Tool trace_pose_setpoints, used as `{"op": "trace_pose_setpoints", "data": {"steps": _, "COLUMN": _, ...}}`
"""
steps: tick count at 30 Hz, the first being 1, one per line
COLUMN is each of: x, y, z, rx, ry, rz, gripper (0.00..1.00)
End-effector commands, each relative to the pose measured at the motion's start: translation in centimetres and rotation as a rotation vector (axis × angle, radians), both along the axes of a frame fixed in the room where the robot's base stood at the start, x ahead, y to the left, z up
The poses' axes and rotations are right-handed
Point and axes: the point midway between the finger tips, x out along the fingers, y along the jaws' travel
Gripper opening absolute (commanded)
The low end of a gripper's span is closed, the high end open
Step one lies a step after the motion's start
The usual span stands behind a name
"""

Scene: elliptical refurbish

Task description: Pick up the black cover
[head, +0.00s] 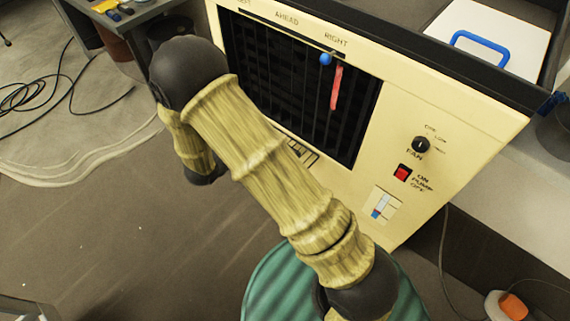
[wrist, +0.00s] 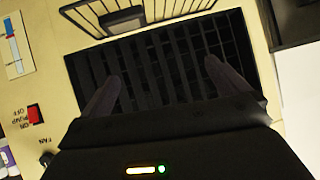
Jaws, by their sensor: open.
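The black slatted grille (head: 300,85), set in the cream front panel, is the only thing I see that could be the black cover. I cannot tell whether it is loose. In the head view my arm passes in front of its lower left part. In the wrist view the grille (wrist: 165,60) lies upside down in the middle of the picture. My gripper (wrist: 163,72) is open, with its two dark fingers apart and nothing visible between them. The fingers appear over the grille; their distance from it cannot be told. The gripper does not show in the head view.
A blue-knobbed lever (head: 326,59) and a red strip (head: 336,88) stand out in front of the grille. A fan knob (head: 421,144) and a red switch (head: 402,173) are to its right. A white panel with a blue handle (head: 480,45) lies in the open top.

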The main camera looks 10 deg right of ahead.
Motion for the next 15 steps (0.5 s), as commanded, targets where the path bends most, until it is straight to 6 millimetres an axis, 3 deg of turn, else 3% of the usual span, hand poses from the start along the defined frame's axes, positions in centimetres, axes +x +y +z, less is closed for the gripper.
{"op": "trace_pose_setpoints", "data": {"steps": 1, "x": -0.8, "y": 0.2, "z": -3.5, "rx": -0.045, "ry": -0.010, "rz": -0.030, "gripper": 1.00}}
{"op": "trace_pose_setpoints", "data": {"steps": 6, "x": -3.1, "y": 0.1, "z": -7.1, "rx": -0.166, "ry": -0.044, "rz": -0.129, "gripper": 1.00}}
{"op": "trace_pose_setpoints", "data": {"steps": 15, "x": -4.0, "y": 0.0, "z": -7.4, "rx": -0.210, "ry": -0.056, "rz": -0.166, "gripper": 1.00}}
